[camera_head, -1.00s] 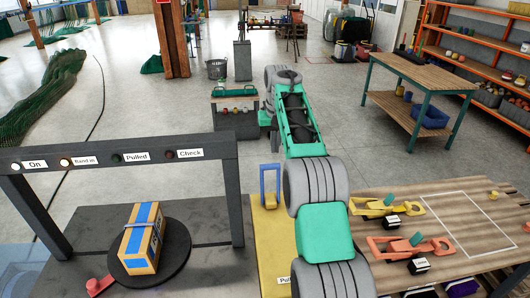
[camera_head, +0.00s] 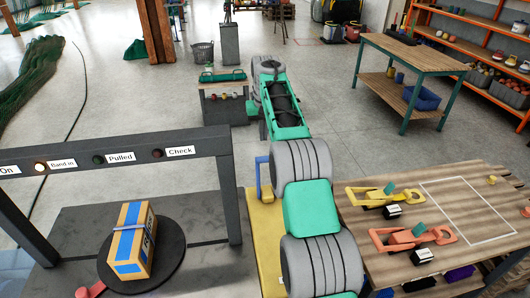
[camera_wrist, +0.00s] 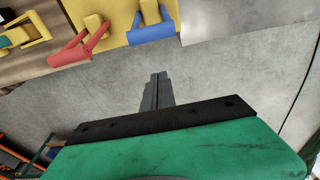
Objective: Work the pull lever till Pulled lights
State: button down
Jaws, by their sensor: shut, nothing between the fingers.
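In the head view, a blue handle (camera_head: 262,178) stands up from a yellow base (camera_head: 264,225) to the right of the lamp frame (camera_head: 225,200). The wrist view shows a blue handle (camera_wrist: 151,18) and a red lever (camera_wrist: 83,44) on a yellow panel (camera_wrist: 112,10); I cannot tell which is the pull lever. My gripper (camera_wrist: 160,76) is shut and empty over bare floor, apart from both handles. The Pulled lamp (camera_head: 99,159) is dark; the Band in lamp (camera_head: 40,166) is lit. My arm hides part of the yellow base.
A box with blue bands (camera_head: 131,240) stands on a dark turntable (camera_head: 172,262) under the frame. A wooden table (camera_head: 400,262) with yellow and orange tools is at right. A small stand (camera_head: 226,95) is beyond my arm. The floor (camera_head: 330,130) right of my arm is open.

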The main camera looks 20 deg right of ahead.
jog(key=s+f+p, duration=0.1)
jog(key=s+f, duration=0.2)
jog(key=f, duration=0.2)
jog(key=shift+a+p, duration=0.3)
jog(key=shift+p, duration=0.05)
jog(key=shift+f, duration=0.1)
jog(key=shift+s+f+b, duration=0.1)
jog(key=shift+b, duration=0.4)
